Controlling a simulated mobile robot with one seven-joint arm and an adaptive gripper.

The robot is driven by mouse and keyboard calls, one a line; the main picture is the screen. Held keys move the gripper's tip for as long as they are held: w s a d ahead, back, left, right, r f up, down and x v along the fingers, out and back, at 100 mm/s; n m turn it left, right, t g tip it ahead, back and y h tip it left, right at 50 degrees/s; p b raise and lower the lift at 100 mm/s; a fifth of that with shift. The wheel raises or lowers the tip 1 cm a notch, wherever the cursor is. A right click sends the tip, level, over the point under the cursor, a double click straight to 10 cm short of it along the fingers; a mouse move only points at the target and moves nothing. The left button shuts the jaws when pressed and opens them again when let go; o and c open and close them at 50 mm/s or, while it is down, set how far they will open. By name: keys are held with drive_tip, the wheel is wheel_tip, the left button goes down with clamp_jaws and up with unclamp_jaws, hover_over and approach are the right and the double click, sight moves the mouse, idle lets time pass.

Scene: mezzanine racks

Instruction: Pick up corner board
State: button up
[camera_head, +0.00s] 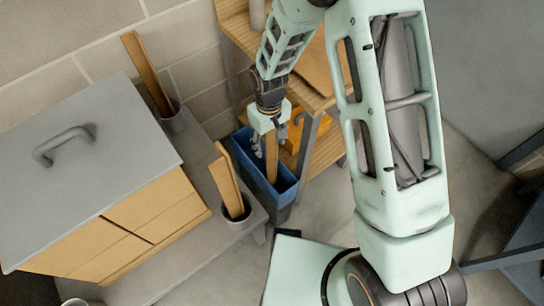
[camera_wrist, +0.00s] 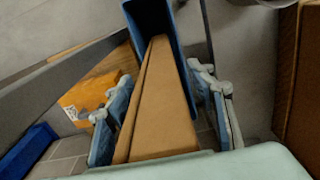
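A brown corner board (camera_head: 271,160) stands in a blue bin (camera_head: 285,192) beside the wooden rack. In the wrist view the board (camera_wrist: 160,100) runs from near the palm down into the blue bin (camera_wrist: 133,12). My gripper (camera_head: 270,135) is above the bin, pointing down. In the wrist view my gripper (camera_wrist: 162,78) is open, one finger on each side of the board. The fingers are close to the board's edges, and I see no clear grip. The board's lower end is hidden inside the bin.
Two more brown boards stand in grey cups, one at the back (camera_head: 148,72) and one nearer (camera_head: 224,178), next to a grey-topped cabinet (camera_head: 85,155). A wooden rack (camera_head: 325,155) with an orange item (camera_head: 297,128) stands close behind the bin.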

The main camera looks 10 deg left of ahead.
clamp_jaws()
idle(0.3)
wheel_tip(320, 180, up, 19)
drive_tip(key=p, duration=0.4)
idle(0.3)
